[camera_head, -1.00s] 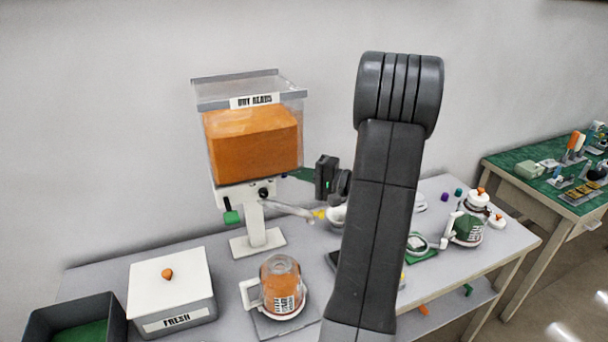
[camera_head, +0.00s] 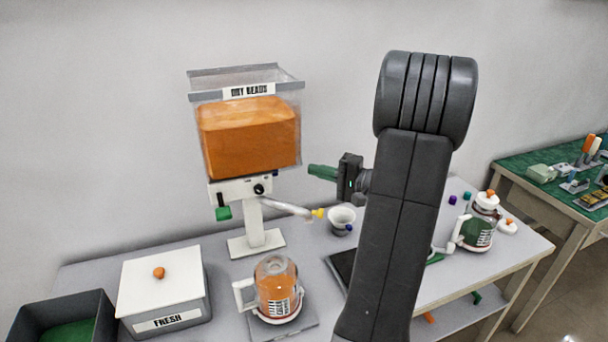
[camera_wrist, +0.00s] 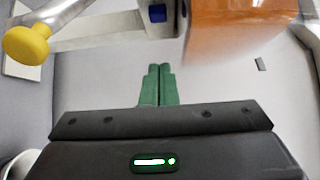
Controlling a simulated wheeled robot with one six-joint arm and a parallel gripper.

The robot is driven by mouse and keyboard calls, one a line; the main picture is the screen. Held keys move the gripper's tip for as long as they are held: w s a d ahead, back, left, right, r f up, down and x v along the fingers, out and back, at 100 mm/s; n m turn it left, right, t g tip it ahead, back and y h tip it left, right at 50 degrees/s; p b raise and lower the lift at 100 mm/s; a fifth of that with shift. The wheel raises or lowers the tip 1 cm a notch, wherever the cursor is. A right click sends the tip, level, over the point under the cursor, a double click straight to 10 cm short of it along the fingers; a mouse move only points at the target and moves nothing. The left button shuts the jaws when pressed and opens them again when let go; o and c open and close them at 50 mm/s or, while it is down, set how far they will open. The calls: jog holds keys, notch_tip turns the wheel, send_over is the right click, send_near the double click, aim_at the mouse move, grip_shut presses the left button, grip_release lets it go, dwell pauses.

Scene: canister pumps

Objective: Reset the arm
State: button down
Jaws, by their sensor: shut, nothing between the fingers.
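My gripper (camera_head: 322,172) is raised above the table in the head view, just right of the bead dispenser, with its green fingers pointing left. In the wrist view its two green fingers (camera_wrist: 159,85) lie side by side, shut and empty. My dark arm hides part of the table behind it. The dispenser (camera_head: 245,140) holds orange beads in a clear hopper labelled DRY BEADS. Its spout with a yellow tip (camera_head: 318,213) also shows at upper left in the wrist view (camera_wrist: 27,45).
A handled jar of orange contents (camera_head: 276,285) stands on a grey pad. A green jar (camera_head: 478,225) stands right. Another table (camera_head: 545,195) is beyond.

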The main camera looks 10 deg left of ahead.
jog(key=s+d+b, duration=0.1)
jog(key=d, duration=0.5)
jog(key=shift+s+r, duration=0.15)
jog(key=shift+s, duration=0.25)
jog(key=a+p, duration=0.3)
jog(key=a, duration=0.9)
jog(key=shift+a, duration=0.25)
